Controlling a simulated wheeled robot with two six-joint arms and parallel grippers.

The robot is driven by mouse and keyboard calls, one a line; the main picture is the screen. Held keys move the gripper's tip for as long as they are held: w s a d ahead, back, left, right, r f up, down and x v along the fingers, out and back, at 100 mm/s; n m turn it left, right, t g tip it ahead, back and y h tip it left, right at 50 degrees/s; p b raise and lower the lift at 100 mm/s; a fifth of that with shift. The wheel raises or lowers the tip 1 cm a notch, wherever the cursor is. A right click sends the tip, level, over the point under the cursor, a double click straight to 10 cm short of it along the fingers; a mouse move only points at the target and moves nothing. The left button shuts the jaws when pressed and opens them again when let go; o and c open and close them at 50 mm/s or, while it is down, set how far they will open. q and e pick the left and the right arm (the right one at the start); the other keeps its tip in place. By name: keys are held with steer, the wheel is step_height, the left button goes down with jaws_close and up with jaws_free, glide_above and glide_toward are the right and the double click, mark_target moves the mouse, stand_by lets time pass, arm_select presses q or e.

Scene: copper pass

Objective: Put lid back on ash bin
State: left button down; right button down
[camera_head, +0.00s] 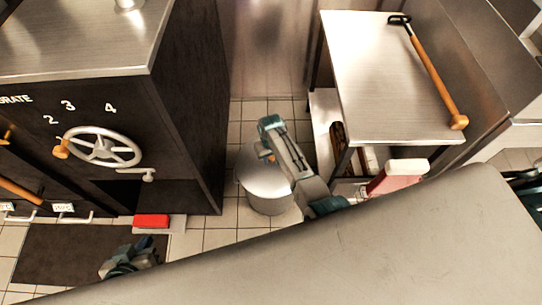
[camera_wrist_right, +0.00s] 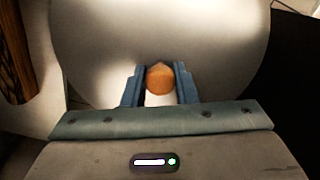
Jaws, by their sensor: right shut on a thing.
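The ash bin (camera_head: 268,203) is a grey metal cylinder standing on the tiled floor between the dark cabinet and the steel table. The round grey lid (camera_head: 252,184) is over its top; my arm covers part of it, and I cannot tell whether it is fully seated. My right gripper (camera_head: 266,155) is above the lid, and in the right wrist view the gripper (camera_wrist_right: 160,84) is shut on the lid's orange knob (camera_wrist_right: 160,79). The lid's pale disc (camera_wrist_right: 220,45) fills much of that view. My left gripper (camera_head: 128,258) is low at the left, away from the bin; its fingers are unclear.
The dark cabinet (camera_head: 190,110) with a handwheel (camera_head: 103,147) stands left of the bin. The steel table (camera_head: 385,80) at the right holds a long wooden-handled tool (camera_head: 433,75). A red and white container (camera_head: 398,177) is below it. A large grey surface (camera_head: 400,250) crosses the front.

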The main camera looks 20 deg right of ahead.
stand_by(0.3)
steer(key=c, duration=0.6)
jaws_free()
steer(key=shift+r, duration=0.1)
step_height(320, 180, up, 7)
steer(key=p, duration=0.8)
jaws_close()
stand_by(0.4)
